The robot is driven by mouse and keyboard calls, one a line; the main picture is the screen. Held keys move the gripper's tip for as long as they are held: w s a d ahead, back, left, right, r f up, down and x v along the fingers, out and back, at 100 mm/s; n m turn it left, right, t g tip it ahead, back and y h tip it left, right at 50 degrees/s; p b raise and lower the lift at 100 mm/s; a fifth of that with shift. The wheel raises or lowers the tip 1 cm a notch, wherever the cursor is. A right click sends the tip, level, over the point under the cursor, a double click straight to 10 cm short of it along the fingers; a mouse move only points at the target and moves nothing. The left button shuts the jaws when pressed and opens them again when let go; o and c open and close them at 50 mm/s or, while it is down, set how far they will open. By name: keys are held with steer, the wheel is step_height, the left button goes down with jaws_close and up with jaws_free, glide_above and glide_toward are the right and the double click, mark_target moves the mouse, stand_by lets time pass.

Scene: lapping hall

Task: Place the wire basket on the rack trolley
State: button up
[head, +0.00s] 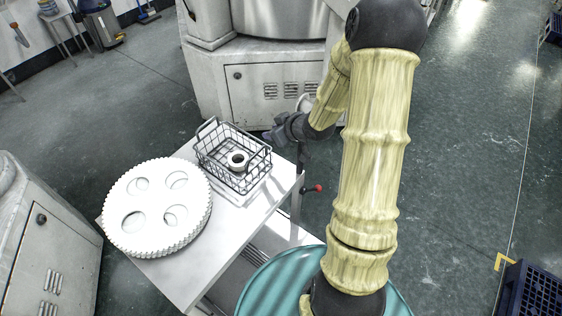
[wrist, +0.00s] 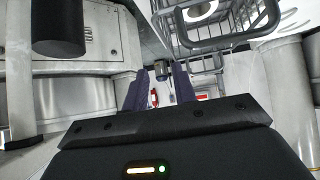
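The wire basket (head: 222,172) is a dark wire-mesh box with raised end handles, upright on a white-topped table, with a pale ring-shaped part (head: 238,160) inside. In the wrist view the basket (wrist: 236,38) is at the upper right, ahead of and to the right of my fingers. My gripper (head: 283,133) is just right of the basket's far corner in the head view and appears apart from it. In the wrist view my gripper (wrist: 161,88) has its two dark fingers spread with nothing held between them. I cannot identify a rack trolley for certain.
Stacked white toothed discs (head: 150,238) lie left of the basket on the white tabletop (head: 190,283). A red-knobbed lever (head: 313,189) projects at the table's right. A large grey machine (head: 262,92) stands behind.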

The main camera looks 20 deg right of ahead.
steer(key=s+a+r+m+g+h, duration=0.2)
steer(key=s+r+g, duration=0.1)
steer(key=s, duration=0.7)
steer(key=s+a+r+m+g+h, duration=0.2)
steer(key=s+r+m+g, duration=0.1)
steer(key=s, duration=0.7)
steer(key=shift+a+r, duration=0.2)
steer(key=shift+r, duration=0.55)
